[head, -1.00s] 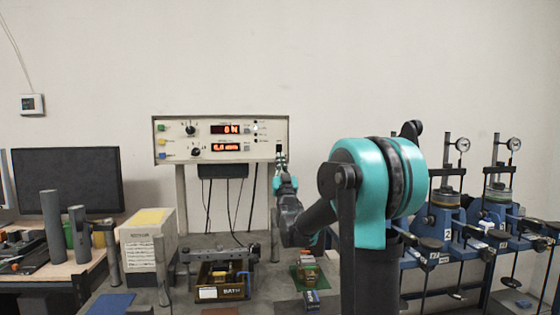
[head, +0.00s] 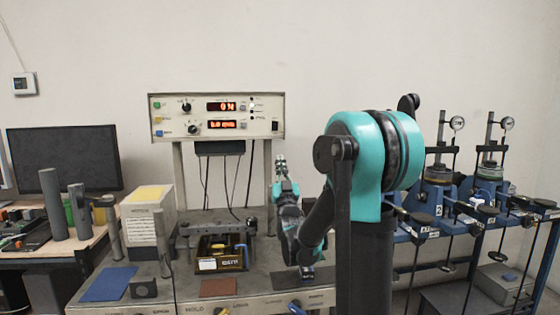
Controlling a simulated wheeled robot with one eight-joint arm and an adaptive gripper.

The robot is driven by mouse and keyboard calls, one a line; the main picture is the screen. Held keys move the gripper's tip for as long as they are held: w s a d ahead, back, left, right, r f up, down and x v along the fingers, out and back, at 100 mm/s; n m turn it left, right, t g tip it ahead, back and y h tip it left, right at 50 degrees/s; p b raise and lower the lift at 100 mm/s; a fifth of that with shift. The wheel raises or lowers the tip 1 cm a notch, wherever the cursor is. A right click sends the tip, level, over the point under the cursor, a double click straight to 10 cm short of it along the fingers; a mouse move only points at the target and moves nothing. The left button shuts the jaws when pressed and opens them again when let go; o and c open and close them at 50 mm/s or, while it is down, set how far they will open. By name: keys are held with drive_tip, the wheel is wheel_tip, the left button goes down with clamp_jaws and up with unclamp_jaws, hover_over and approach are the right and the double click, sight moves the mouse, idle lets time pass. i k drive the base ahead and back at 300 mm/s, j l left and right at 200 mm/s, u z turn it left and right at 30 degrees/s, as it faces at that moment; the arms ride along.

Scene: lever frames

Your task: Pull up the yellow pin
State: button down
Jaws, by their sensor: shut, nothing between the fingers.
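My gripper (head: 281,162) points up in front of the instrument panel's support, to the right of the bench's middle. Its fingers look small and together, with nothing between them. A yellow part (head: 221,311) shows at the bottom edge, on the bench front, mostly cut off by the frame. It may be the yellow pin, but I cannot tell its full shape. My gripper is well above and to the right of it, apart from it. A blue handle (head: 297,308) also shows at the bottom edge, to the right of the yellow part.
The bench (head: 260,301) carries a dark box (head: 221,262) under a crossbar, a blue mat (head: 107,284) and a brown mat (head: 220,288). The instrument panel (head: 216,117) stands behind. Blue presses (head: 437,195) stand at right. My arm hides the bench's right part.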

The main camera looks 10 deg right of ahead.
sight(218, 247)
drive_tip(key=k, duration=1)
